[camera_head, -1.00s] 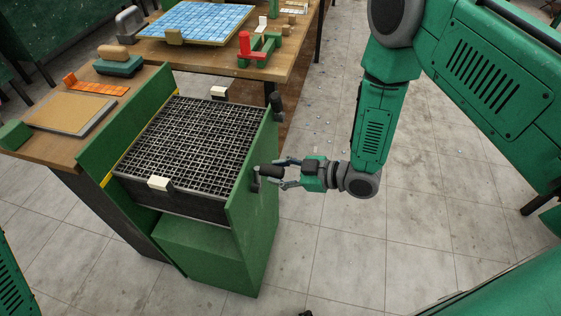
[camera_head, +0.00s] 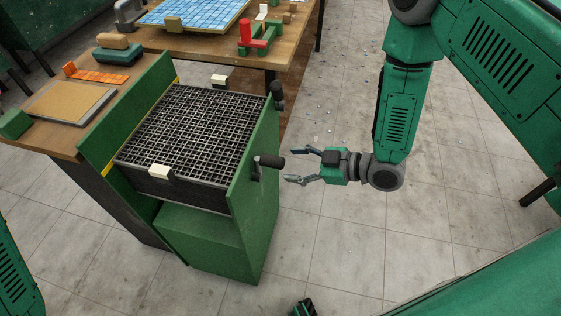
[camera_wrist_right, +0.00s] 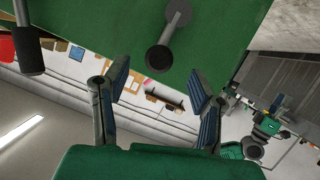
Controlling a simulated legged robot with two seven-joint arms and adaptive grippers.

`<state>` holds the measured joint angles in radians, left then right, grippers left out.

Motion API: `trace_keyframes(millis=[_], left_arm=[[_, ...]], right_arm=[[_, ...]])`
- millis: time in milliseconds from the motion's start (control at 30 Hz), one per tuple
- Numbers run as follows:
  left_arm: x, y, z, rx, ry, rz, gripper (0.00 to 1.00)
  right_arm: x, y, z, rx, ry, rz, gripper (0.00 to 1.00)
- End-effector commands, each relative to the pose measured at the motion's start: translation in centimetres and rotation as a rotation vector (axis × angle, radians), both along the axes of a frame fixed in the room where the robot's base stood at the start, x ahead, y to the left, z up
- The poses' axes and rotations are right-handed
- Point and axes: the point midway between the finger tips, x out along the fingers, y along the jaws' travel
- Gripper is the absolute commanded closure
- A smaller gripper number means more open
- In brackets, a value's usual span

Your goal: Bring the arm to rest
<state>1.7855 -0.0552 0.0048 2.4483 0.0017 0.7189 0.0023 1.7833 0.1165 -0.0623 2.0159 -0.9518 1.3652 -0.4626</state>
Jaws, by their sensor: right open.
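My right gripper (camera_head: 304,166) is open and empty, just right of the green machine in the head view. Its fingers point left toward a dark crank handle (camera_head: 270,161) on the machine's side panel, with a small gap between them. The handle also shows in the right wrist view (camera_wrist_right: 159,58), beyond the two open fingers. My right arm (camera_head: 398,105) comes down from the upper right. At the bottom edge of the head view a small dark and green part (camera_head: 304,308) shows, perhaps my left gripper; its jaws cannot be made out.
The green machine (camera_head: 262,215) carries a dark wire grid (camera_head: 200,130) with cream blocks at its edges. A second dark handle (camera_head: 277,92) is on its far side. A wooden table (camera_head: 290,50) behind bears a blue mosaic sheet (camera_head: 195,12).

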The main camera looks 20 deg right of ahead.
Motion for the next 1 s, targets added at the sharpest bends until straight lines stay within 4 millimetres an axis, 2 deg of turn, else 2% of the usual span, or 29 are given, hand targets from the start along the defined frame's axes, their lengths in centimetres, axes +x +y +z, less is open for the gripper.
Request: trace_keyframes(millis=[100,300,467,700,767,867,967,1000], left_arm=[[0.0,0.0,0.0,0.0,0.0,0.0,0.6],[0.1,0.0,0.0,0.0,0.0,0.0,0.6],[0.1,0.0,0.0,0.0,0.0,0.0,0.6],[0.1,0.0,-0.1,0.0,0.001,0.0,0.6],[0.3,0.0,-0.3,0.0,0.002,0.0,0.6],[0.3,0.0,-0.9,0.0,0.001,0.0,0.6],[0.3,0.0,-1.7,0.0,0.002,0.0,0.6],[0.3,0.0,-2.1,0.0,0.002,0.0,0.6]], right_arm=[[-1.6,-2.0,1.0,0.0,0.001,-0.004,0.48],[-3.5,-4.3,2.1,0.0,0.001,-0.003,0.48],[-4.1,-5.0,2.5,0.001,-0.001,0.0,0.48],[-4.3,-5.0,2.3,-0.003,0.013,-0.007,0.48],[-4.5,-4.9,1.4,-0.016,0.055,-0.035,0.48],[-5.6,-4.9,-1.6,-0.065,0.204,-0.136,0.48],[-8.4,-5.4,-5.6,-0.138,0.437,-0.305,0.48],[-9.9,-5.8,-7.1,-0.169,0.537,-0.382,0.48]])
